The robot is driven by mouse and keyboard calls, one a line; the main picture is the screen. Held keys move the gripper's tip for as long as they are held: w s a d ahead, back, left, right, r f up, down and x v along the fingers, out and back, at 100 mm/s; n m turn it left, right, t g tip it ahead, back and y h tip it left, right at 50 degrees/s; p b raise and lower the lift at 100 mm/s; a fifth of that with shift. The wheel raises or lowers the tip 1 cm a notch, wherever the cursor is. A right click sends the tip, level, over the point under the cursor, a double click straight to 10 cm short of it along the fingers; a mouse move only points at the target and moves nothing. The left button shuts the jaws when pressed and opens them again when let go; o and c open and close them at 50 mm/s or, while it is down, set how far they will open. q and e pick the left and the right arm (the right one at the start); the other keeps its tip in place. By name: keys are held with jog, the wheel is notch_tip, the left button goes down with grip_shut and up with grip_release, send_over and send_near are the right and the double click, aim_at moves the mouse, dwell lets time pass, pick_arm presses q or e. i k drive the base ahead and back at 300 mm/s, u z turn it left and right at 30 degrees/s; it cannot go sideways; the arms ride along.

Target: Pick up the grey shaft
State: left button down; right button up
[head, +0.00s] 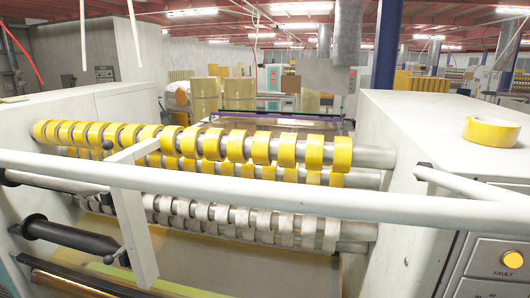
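Several grey shafts run left to right across the machine. The top grey shaft (374,157) carries a row of yellow tape rolls (187,141), and its bare right end shows near the right housing. A second grey shaft (362,180) with yellow rolls lies just below, partly hidden by the rolls and a white rail. A lower grey shaft (357,231) carries pale, whitish rings. Which shaft the task means I cannot tell. Neither of my grippers is in view.
A long white rail (300,200) crosses in front of the shafts, with a white upright bracket (132,220) at left. A loose yellow tape roll (492,132) lies on the right housing (425,125). A black roller (70,235) is at lower left.

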aim_at(8, 178)
jog(key=u, duration=1.45)
